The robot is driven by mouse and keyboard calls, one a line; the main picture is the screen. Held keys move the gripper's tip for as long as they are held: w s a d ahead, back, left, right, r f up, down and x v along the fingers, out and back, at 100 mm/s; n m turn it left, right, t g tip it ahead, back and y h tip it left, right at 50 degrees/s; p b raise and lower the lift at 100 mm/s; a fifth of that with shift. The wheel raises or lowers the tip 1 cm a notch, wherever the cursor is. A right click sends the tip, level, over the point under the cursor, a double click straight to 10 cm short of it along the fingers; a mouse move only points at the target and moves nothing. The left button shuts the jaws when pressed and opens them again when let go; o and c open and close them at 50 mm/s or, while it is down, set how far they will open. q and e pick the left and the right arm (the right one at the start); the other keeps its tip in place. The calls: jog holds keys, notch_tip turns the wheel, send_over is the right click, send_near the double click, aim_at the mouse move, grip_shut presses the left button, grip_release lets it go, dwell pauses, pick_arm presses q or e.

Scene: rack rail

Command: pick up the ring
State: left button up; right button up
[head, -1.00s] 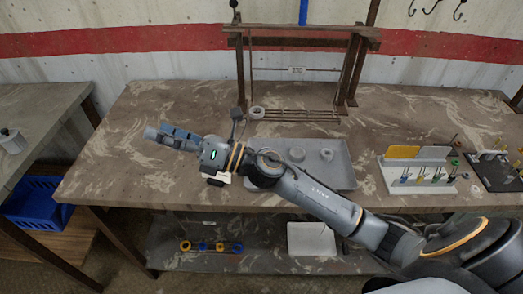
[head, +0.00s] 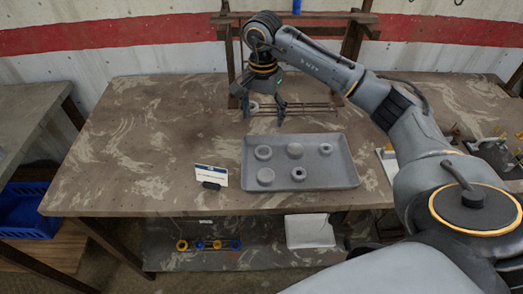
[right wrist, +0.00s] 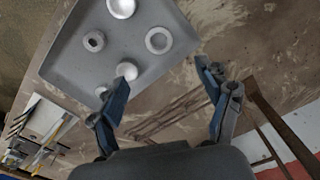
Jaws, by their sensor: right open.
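Several grey round pieces sit in a grey tray (head: 350,180) on the table. Among them are a wide ring (head: 263,152), a ring at the back right (head: 326,148) and a front ring with a small dark hole (head: 298,173); two others look like solid discs. My right gripper (head: 265,114) is open, pointing down behind the tray in front of the rack. In the right wrist view its fingers are apart and empty, with the wide ring (right wrist: 159,40) beyond them. My left gripper is not in view.
The brown rack (head: 350,45) stands at the back of the table. A small white card (head: 210,175) stands left of the tray. A peg stand is partly hidden by my right arm. The table's left part is clear. A blue bin (head: 28,210) sits lower left.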

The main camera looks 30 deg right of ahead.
jog(key=p, duration=0.2)
send_over(264, 154)
jog(key=f, duration=0.8)
jog(key=shift+a, duration=0.3)
notch_tip(264, 154, down, 4)
jog(key=shift+s+d+p, duration=0.1)
jog(key=shift+d+p, duration=0.05)
jog(key=shift+p, duration=0.75)
jog(key=shift+f, duration=0.6)
jog(key=c, duration=1.3)
